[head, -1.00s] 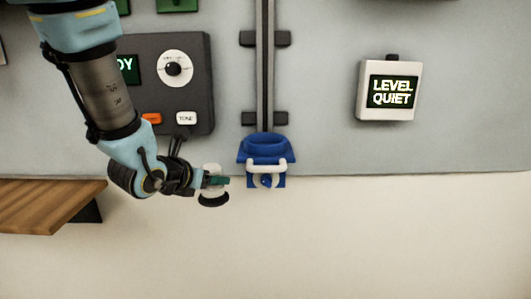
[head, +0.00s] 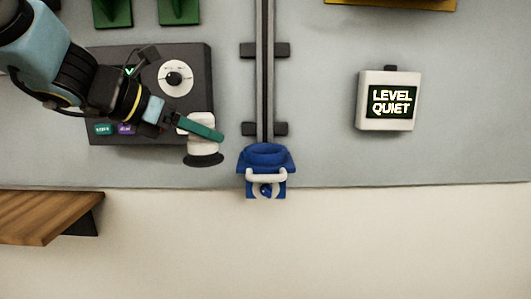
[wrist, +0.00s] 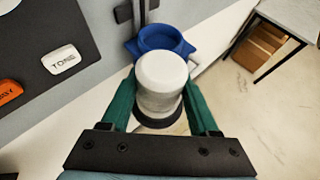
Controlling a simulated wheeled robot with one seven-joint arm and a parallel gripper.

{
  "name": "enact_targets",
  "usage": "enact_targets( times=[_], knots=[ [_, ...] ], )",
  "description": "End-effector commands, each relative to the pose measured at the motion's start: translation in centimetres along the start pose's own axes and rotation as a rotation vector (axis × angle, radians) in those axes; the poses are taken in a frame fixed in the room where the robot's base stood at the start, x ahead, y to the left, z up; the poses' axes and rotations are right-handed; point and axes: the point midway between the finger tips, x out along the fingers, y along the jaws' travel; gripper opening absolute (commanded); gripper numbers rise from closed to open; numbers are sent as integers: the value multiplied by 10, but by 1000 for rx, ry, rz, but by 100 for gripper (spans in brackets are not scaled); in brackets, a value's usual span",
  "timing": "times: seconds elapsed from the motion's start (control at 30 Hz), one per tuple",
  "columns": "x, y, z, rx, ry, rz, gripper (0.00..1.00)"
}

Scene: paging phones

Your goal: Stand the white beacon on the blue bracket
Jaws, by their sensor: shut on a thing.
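The white beacon (head: 204,128) is a white cylinder with a dark round base. My gripper (head: 203,126) is shut on it and holds it upright in the air, left of the blue bracket. In the wrist view the beacon (wrist: 160,80) sits between the two green fingers of my gripper (wrist: 162,98). The blue bracket (head: 267,158) is a round cup on a vertical rail, with a white handle at its front. In the wrist view the bracket (wrist: 160,37) shows just beyond the beacon, with its ring open and empty. The beacon and bracket look apart.
A dark control panel (head: 110,75) with a dial and buttons is behind my arm. A dark rail (head: 265,70) runs up from the bracket. A white "LEVEL QUIET" display (head: 388,101) is at right. A wooden shelf (head: 45,215) is at lower left.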

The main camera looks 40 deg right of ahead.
Motion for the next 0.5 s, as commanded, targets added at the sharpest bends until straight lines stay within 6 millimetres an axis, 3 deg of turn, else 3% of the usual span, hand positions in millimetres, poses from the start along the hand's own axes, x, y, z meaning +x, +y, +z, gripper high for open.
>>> enact_targets(
  times=[0.5],
  knots=[
    [108,-2,62,-3,1,-7,0]
  ],
)
